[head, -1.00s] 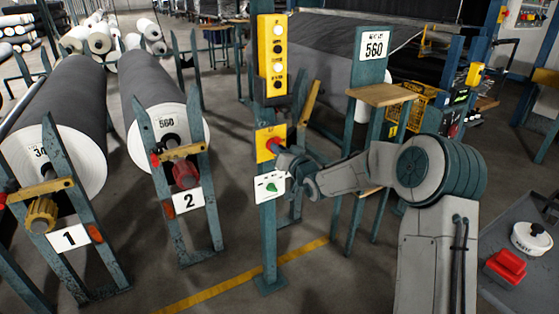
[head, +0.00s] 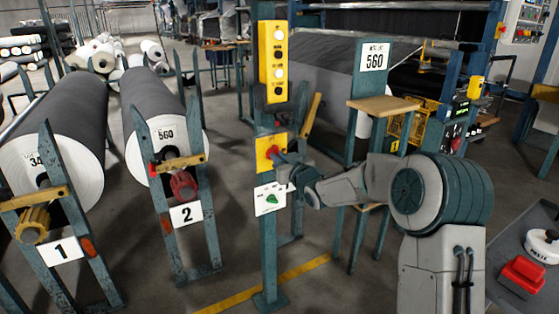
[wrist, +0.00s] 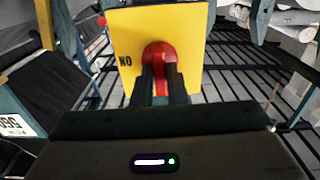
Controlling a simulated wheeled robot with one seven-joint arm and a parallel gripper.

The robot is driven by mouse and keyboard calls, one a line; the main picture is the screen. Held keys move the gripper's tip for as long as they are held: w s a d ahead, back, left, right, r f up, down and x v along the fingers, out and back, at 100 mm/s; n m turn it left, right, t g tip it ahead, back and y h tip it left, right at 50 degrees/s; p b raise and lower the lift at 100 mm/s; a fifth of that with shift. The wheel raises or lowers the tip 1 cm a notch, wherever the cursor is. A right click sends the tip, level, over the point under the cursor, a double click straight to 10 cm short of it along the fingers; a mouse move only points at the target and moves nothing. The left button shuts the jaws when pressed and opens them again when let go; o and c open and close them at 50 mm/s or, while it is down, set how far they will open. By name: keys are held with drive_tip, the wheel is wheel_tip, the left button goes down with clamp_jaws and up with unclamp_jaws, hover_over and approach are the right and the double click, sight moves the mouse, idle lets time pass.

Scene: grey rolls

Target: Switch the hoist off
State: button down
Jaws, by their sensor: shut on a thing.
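The hoist's switch is a red rotary knob (wrist: 160,52) on a square yellow plate (wrist: 128,22), mounted on a teal post (head: 267,238). In the wrist view the plate carries upside-down lettering, "ON", left of the knob. My gripper (wrist: 160,84) is shut on the knob, with one dark finger on each side of its red handle. In the head view my gripper (head: 277,162) reaches the yellow plate (head: 261,143) from the right and covers most of the knob. A white label (head: 268,202) with a green mark sits just below the plate.
A yellow button box (head: 273,62) is fixed higher on the same post. Rolls on numbered stands, 1 (head: 62,250) and 2 (head: 187,214), stand to the left. A wooden-topped stand (head: 384,105) marked 560 is right of the post. A grey tray (head: 505,295) holds a red block.

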drive_tip(key=shift+f, duration=0.1)
drive_tip(key=c, duration=1.4)
unclamp_jaws()
drive_tip(key=shift+c, duration=0.2)
drive_tip(key=shift+s, duration=0.1)
drive_tip(key=p+v, duration=0.2)
drive_tip(key=v, duration=1.1)
drive_tip(key=shift+s+d, duration=0.25)
drive_tip(key=shift+s, duration=0.05)
